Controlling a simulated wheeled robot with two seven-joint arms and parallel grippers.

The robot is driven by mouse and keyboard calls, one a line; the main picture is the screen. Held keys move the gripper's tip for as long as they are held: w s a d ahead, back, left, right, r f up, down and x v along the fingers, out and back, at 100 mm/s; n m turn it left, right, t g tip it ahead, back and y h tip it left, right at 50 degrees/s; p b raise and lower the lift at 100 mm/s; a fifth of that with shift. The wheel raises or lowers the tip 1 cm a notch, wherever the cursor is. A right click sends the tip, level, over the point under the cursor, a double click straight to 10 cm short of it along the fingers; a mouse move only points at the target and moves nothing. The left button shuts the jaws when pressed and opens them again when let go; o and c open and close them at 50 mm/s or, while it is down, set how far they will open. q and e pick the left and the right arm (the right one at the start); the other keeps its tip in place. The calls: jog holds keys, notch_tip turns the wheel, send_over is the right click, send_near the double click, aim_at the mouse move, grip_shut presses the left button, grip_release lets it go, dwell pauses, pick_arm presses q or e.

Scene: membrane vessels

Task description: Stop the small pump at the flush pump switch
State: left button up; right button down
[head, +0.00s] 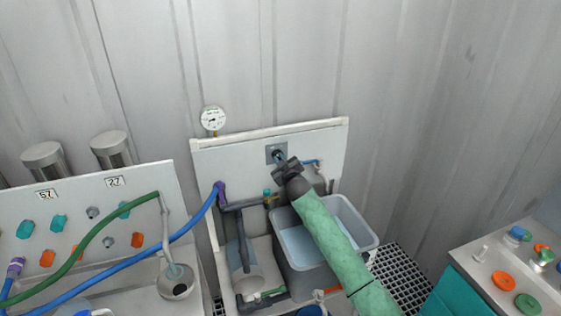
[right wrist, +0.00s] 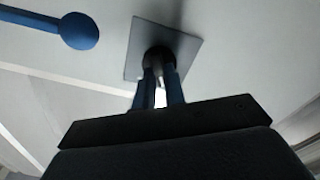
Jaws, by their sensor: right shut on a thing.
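The flush pump switch shows as a square grey plate (head: 270,148) on the white back panel, with a dark round knob at its middle. In the right wrist view the plate (right wrist: 189,54) and the dark knob (right wrist: 158,58) are close ahead. My right gripper (head: 279,157) reaches up to the switch, and its two blue fingers (right wrist: 159,78) are shut on the knob. The fingers and wrist partly hide the knob, so I cannot tell its turned position. My left gripper is not in view.
A grey water tub (head: 362,232) stands below the switch under my right arm. A pressure gauge (head: 213,119) sits above the panel. A blue hose (head: 190,226) and a green hose (head: 96,228) run at the left. A bench with coloured knobs (head: 503,281) is at the right.

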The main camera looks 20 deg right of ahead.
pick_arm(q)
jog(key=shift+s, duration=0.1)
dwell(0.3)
pick_arm(e)
jog(key=c, duration=1.5)
grip_release()
jog(key=shift+o, duration=0.2)
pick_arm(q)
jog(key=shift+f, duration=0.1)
pick_arm(e)
jog(key=shift+s, duration=0.1)
